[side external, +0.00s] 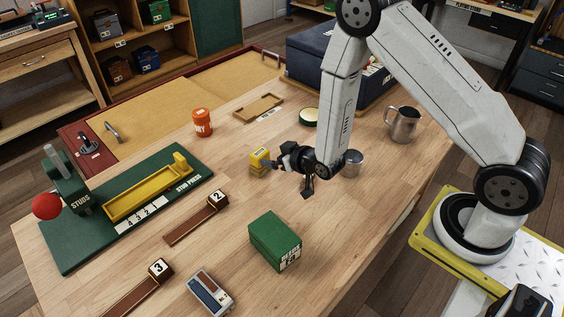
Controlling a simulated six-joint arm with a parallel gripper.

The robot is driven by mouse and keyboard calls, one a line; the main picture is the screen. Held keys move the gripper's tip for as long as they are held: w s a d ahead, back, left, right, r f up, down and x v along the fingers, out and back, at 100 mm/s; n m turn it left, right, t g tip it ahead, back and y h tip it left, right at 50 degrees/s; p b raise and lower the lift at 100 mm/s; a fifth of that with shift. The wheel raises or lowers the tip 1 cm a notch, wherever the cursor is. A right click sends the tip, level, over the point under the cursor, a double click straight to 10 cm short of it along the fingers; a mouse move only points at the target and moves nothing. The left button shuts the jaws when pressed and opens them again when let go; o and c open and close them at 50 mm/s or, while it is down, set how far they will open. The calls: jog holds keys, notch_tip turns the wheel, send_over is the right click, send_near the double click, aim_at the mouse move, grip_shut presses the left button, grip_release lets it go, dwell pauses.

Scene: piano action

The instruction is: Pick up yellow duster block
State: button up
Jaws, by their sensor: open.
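The yellow duster block (259,160) stands upright on the wooden table, near the middle of the side external view. It is a small yellow block with a dark marking on its upper part. My gripper (291,176) is just to the right of the block, low over the table. Its dark fingers are open, with one reaching toward the block and one pointing down to the right. The block does not appear to be held. Whether a finger touches it cannot be told from this angle.
A green box (275,241) stands in front of my gripper. A small metal cup (352,163) and a metal pitcher (402,124) stand to the right. An orange canister (202,123) is behind left. The green stud press (125,205) lies left, with numbered wooden pieces (197,217) nearby.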

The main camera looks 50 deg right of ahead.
aim_at(259, 152)
jog(key=shift+x, duration=1.15)
jog(key=shift+w+f, duration=0.1)
jog(key=shift+w, duration=0.05)
jog(key=shift+x, duration=2.45)
jog(key=shift+a, duration=0.15)
jog(key=c, duration=1.1)
jog(key=shift+r, duration=0.25)
jog(key=shift+c, duration=0.2)
jog(key=shift+r, duration=0.75)
jog(key=w+r+v, duration=0.1)
jog(key=v, duration=0.7)
jog(key=r+v, duration=0.2)
jog(key=v, duration=0.7)
jog(key=shift+w+r, duration=0.15)
jog(key=shift+r, duration=0.2)
